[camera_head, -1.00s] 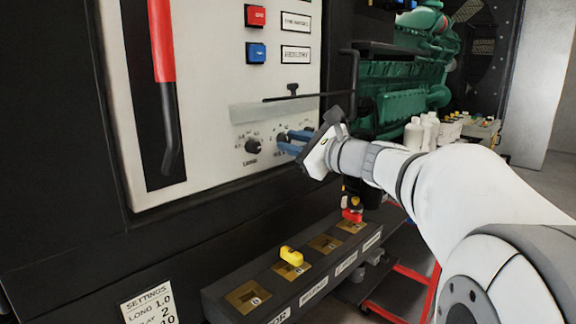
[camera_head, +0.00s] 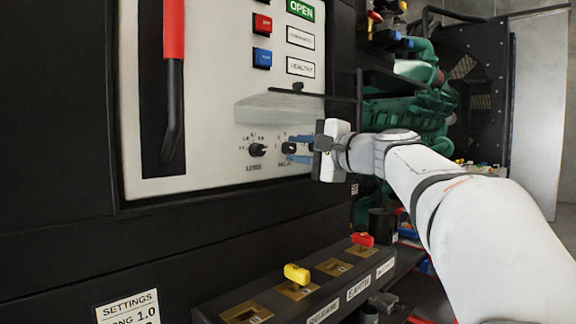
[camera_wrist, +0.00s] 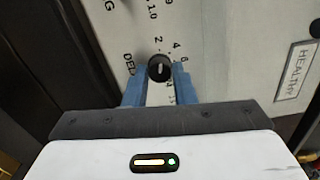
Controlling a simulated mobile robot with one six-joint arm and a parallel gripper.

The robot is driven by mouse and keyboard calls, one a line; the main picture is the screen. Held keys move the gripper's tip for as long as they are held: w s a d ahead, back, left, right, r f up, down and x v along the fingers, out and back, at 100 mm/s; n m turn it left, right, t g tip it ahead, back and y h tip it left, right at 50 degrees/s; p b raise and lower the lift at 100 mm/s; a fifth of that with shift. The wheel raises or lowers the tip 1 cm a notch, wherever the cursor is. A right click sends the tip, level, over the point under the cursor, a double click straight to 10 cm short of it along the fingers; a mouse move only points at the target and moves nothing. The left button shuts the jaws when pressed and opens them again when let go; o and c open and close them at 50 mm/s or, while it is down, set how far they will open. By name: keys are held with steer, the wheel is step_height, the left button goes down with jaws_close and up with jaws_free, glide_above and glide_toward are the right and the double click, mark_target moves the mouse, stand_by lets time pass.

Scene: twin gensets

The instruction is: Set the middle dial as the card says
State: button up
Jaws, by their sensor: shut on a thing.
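The middle dial, a black knob with its label partly hidden, shows in the wrist view (camera_wrist: 159,67) and on the white panel in the head view (camera_head: 288,147). My gripper's blue fingers (camera_wrist: 158,74) are shut on it, one on each side. A pale line on the knob stands about upright in the wrist view, and the printed 2 lies just above it. The 4 and 6 are to the right. The settings card (camera_head: 127,308) is cut off at the lower edge; its top reads SETTINGS, with 1.0 on the line below.
Another black dial (camera_head: 257,150) sits left of the gripped one. A clear shelf-like cover (camera_head: 285,109) and a dark bar (camera_head: 313,97) are above. A red-handled lever (camera_head: 173,80) is at left. Below runs a ledge with a yellow switch (camera_head: 297,273) and a red one (camera_head: 362,239).

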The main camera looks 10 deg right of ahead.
steer(key=shift+f+n+b, duration=0.15)
steer(key=shift+n+b, duration=0.4)
steer(key=shift+n, duration=0.05)
steer(key=o, duration=1)
steer(key=v, duration=0.7)
steer(key=shift+s+d, duration=0.2)
steer(key=shift+s, duration=0.15)
